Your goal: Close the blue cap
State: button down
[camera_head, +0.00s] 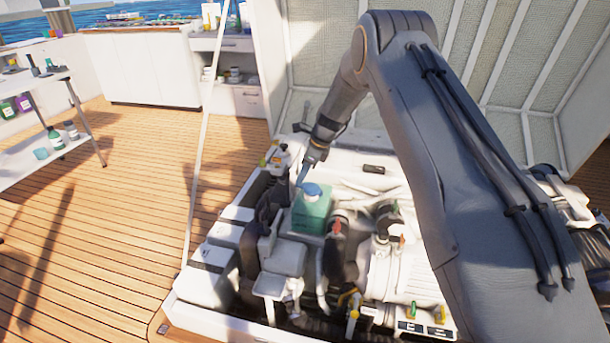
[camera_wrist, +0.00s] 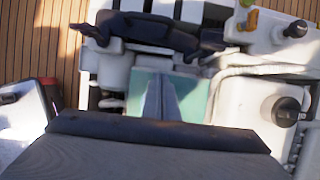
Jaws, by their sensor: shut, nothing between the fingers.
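The blue cap (camera_head: 312,189) is on top of a teal-green tank (camera_head: 311,215) in the engine bay. It is small in the head view, and I cannot tell whether it lies flat or is tilted. My gripper (camera_head: 303,181) points down at the tank, its fingertips right by the cap's left side; I cannot tell whether they touch it. In the wrist view, my gripper (camera_wrist: 161,84) is shut and empty, with its fingers over the green tank (camera_wrist: 140,92). The cap does not show in that view.
Black hoses and a red-handled part (camera_head: 337,226) crowd the tank. A white reservoir with a black cap (camera_wrist: 281,111) is on the right in the wrist view. The raised hatch lid (camera_head: 420,45) stands behind. Wooden deck (camera_head: 110,220) is clear on the left.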

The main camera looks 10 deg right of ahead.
jog(key=shift+a+b+x, duration=0.25)
jog(key=shift+b+x, duration=0.2)
jog(key=shift+x, duration=0.7)
jog(key=shift+f, duration=0.1)
jog(key=shift+s+d+f, duration=0.1)
jog(key=shift+s+d, duration=0.1)
jog(key=shift+d, duration=0.2)
jog(key=shift+s+d+f, duration=0.15)
jog(key=shift+s+d, duration=0.05)
jog(key=shift+d, duration=0.2)
notch_tip(320, 180, up, 14)
jog(key=p, duration=0.2)
jog(key=s+d+r+n+h+p, duration=0.1)
jog(key=s+d+r+n+p, duration=0.25)
jog(key=s+r+n, duration=0.55)
jog(key=s+d+r+n+h+p, duration=0.1)
jog(key=s+n, duration=0.3)
jog(key=s, duration=0.9)
jog(key=s+d+r+n+g+h+p, duration=0.1)
jog(key=s+d+r+n+p, duration=0.2)
jog(key=s, duration=0.9)
jog(key=s+d+r+n+h+p, duration=0.1)
jog(key=s+d+r+n+p, duration=0.2)
jog(key=s, duration=1)
jog(key=n, duration=0.3)
jog(key=shift+s+d+r+g, duration=0.15)
jog(key=shift+s+d+g, duration=0.05)
jog(key=shift+s+g, duration=0.15)
